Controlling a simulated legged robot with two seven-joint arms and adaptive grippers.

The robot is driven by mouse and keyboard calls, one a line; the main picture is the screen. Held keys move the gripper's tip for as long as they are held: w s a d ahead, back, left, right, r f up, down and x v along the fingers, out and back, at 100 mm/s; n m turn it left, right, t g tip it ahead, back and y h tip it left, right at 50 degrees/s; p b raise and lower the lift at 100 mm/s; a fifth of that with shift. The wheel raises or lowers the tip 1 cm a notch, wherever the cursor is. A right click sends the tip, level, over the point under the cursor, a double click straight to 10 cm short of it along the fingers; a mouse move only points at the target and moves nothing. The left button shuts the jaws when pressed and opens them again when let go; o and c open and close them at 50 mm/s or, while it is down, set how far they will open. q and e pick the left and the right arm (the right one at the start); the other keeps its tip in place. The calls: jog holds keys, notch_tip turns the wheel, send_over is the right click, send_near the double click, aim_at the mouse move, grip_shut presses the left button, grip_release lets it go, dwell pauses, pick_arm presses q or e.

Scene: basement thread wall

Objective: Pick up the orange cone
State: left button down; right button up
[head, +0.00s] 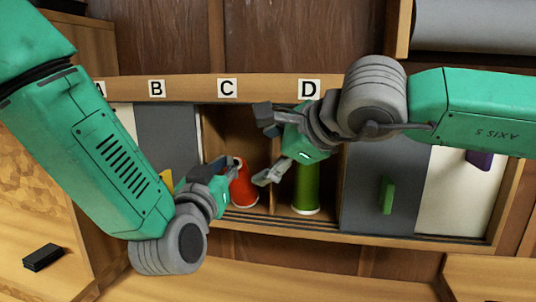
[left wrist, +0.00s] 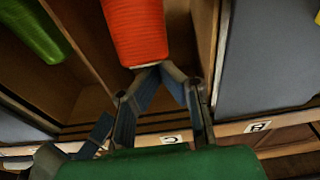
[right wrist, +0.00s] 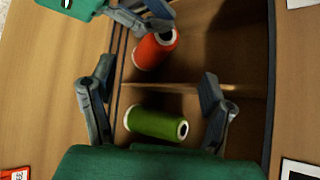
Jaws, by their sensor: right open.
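The orange cone (head: 243,186) stands in the open compartment under label C. It shows at the top of the left wrist view (left wrist: 135,30) and in the right wrist view (right wrist: 152,52). My left gripper (head: 237,163) is at the cone's upper end. In the left wrist view its fingertips (left wrist: 160,68) come together right by the cone's pale end; whether they pinch its rim I cannot tell. My right gripper (head: 262,145) is open and empty in front of compartment D, its fingers (right wrist: 155,97) spread on either side of the view of a green cone (head: 306,188).
A thin wooden divider (right wrist: 190,88) separates the orange and green cones. Grey panels (head: 168,135) flank the open compartments, one with a green handle (head: 386,195). A wooden ledge (head: 330,236) runs below. A black block (head: 42,257) lies at lower left.

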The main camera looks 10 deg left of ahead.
aim_at(239, 169)
pick_arm(q)
jog(key=shift+f, duration=0.65)
pick_arm(e)
jog(key=shift+f, duration=0.1)
jog(key=x, duration=1.2)
jog(key=shift+w, duration=0.1)
jog(key=c, duration=1.2)
jog(key=shift+w+f, duration=0.1)
jog(key=shift+w, duration=0.05)
jog(key=shift+c, duration=1.4)
pick_arm(q)
jog(key=shift+w+f, duration=0.1)
jog(key=shift+w, duration=0.2)
pick_arm(e)
jog(key=shift+w, duration=0.1)
pick_arm(q)
jog(key=shift+r, duration=0.8)
pick_arm(e)
jog(key=shift+f, duration=0.1)
